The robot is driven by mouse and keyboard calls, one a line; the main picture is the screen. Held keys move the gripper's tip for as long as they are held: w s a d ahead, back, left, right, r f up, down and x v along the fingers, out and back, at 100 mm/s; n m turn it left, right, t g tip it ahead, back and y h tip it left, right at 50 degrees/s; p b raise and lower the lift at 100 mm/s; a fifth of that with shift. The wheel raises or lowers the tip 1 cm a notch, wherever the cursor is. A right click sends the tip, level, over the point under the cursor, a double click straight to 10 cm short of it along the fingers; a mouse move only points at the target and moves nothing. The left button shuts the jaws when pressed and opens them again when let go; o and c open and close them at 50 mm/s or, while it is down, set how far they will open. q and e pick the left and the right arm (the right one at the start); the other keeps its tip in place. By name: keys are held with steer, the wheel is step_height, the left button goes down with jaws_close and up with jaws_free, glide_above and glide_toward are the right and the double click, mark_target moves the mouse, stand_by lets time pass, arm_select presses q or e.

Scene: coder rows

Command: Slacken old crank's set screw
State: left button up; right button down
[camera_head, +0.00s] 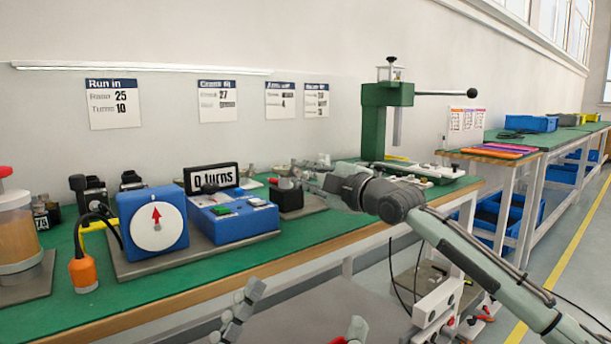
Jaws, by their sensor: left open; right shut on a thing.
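My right gripper (316,174) reaches in from the right over the bench, beside a small black box-like part (287,195). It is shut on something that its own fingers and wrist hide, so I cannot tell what. The old crank and its set screw cannot be made out; they may be behind the gripper or too small to see. My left gripper (303,306) is low at the bottom edge, in front of the bench. Its fingers are wide apart, with nothing visible between them.
A green press (375,125) stands behind my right arm. Wall cards (113,103) hang above.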

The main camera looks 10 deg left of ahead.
steer(key=c, duration=1.4)
jaws_free()
steer(key=shift+d, duration=0.1)
steer(key=v, duration=1.2)
